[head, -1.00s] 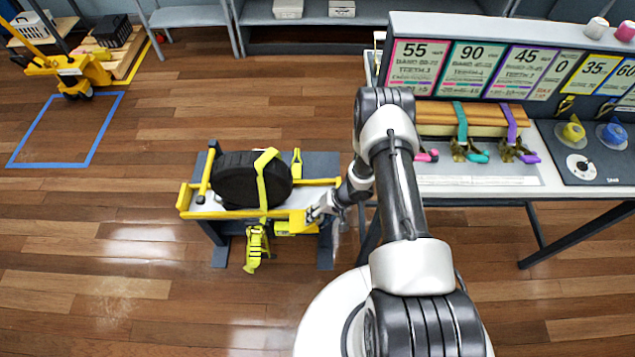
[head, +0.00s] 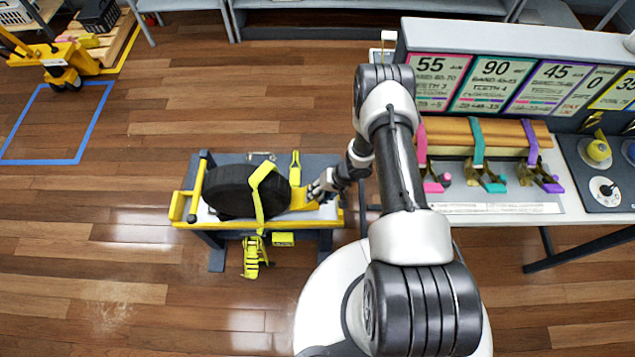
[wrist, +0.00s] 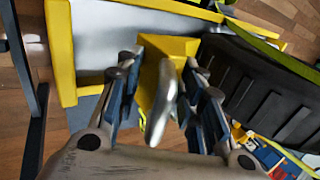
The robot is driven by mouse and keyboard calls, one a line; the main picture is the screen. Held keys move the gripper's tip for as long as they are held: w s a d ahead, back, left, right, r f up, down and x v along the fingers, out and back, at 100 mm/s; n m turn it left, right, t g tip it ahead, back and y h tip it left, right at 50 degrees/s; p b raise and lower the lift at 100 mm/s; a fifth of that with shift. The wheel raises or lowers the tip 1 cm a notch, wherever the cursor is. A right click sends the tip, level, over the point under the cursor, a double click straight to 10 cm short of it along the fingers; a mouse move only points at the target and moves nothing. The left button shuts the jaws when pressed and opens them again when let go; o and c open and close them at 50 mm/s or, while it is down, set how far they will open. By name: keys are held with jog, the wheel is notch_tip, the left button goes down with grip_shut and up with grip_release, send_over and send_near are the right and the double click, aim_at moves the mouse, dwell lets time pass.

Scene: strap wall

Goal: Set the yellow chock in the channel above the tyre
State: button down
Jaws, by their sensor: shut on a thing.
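The yellow chock (head: 302,199) is at the right side of the black tyre (head: 232,190) in the head view. My gripper (head: 318,190) is shut on it. In the wrist view the chock (wrist: 168,48) is between my fingers (wrist: 165,100), with a grey rounded piece in front of it. The tyre (wrist: 258,85) is close beside it on the right. The channel (head: 325,212) has a pale floor and yellow rails; its floor also shows in the wrist view (wrist: 105,40). The chock is over or in the channel; I cannot tell whether it touches the floor.
A yellow strap (head: 258,200) runs over the tyre, with a ratchet (head: 252,258) hanging at the front. A yellow box (head: 284,239) is below the front rail. A strap bench (head: 490,205) stands at the right.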

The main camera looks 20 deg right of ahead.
jog(key=shift+w+f, duration=0.1)
jog(key=shift+f, duration=0.05)
jog(key=shift+f+b, duration=0.9)
jog(key=shift+f, duration=0.35)
jog(key=shift+a+f+b, duration=0.2)
jog(key=shift+f+b, duration=0.2)
jog(key=shift+f, duration=0.55)
jog(key=shift+a+f+b, duration=0.2)
jog(key=shift+f+b, duration=0.2)
jog(key=shift+f, duration=0.5)
jog(key=shift+w+a+f+b, duration=0.25)
jog(key=shift+a+b, duration=0.05)
jog(key=shift+a, duration=0.25)
jog(key=c, duration=1)
grip_release()
jog(key=shift+d+r, duration=0.1)
